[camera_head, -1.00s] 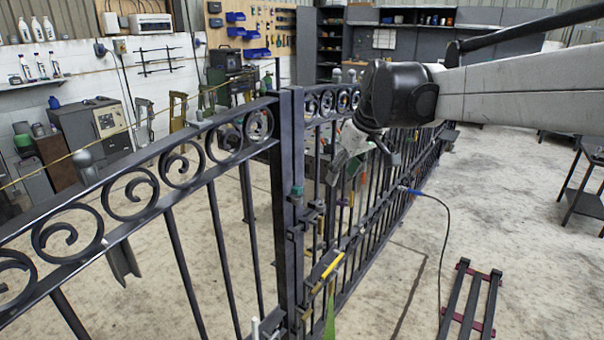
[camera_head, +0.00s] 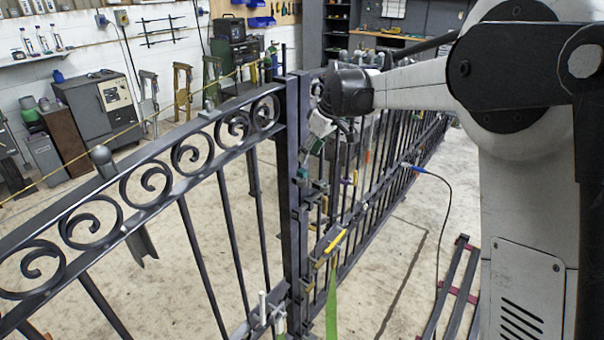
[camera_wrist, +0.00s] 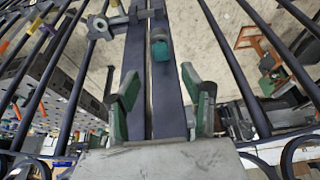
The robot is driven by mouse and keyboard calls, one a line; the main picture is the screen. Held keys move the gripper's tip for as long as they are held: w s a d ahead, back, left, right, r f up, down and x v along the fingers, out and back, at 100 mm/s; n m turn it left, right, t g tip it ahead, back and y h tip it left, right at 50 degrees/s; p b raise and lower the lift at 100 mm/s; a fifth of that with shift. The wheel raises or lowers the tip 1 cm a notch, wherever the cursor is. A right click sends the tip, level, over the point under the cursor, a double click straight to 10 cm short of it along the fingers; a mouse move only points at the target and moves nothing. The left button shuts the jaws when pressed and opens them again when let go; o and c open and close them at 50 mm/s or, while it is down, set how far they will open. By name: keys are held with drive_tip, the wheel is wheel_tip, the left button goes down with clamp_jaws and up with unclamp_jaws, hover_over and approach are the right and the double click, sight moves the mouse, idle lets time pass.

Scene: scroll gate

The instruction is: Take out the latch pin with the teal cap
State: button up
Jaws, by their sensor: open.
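The teal cap (camera_wrist: 161,49) of the latch pin shows in the wrist view, against the dark gate posts, between and beyond my fingertips. In the head view the teal cap (camera_head: 302,174) is small, on the post above the latch hardware (camera_head: 304,215). How far the pin sits in the latch cannot be made out. My gripper (camera_wrist: 160,85) is open and empty, its two green-padded fingers apart on either side of the posts. In the head view my gripper (camera_head: 318,130) is near the post top, above the cap, and partly hidden by my wrist.
The scroll-topped gate (camera_head: 175,155) runs across the scene, its bars close around the latch. A yellow bar (camera_head: 335,241) and a green strap (camera_head: 331,305) are lower on it. A blue-ended cable (camera_head: 440,190) lies right. Open floor (camera_head: 395,270) lies right of the gate.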

sight(303, 171)
drive_tip(key=shift+s+p+x, duration=0.15)
drive_tip(key=shift+p+x, duration=0.2)
drive_tip(key=shift+x, duration=1.5)
drive_tip(key=shift+s+p+x, duration=0.15)
drive_tip(key=shift+p+x, duration=0.2)
drive_tip(key=shift+x, duration=1.55)
drive_tip(key=shift+d+f, duration=0.1)
drive_tip(key=shift+c, duration=0.4)
clamp_jaws()
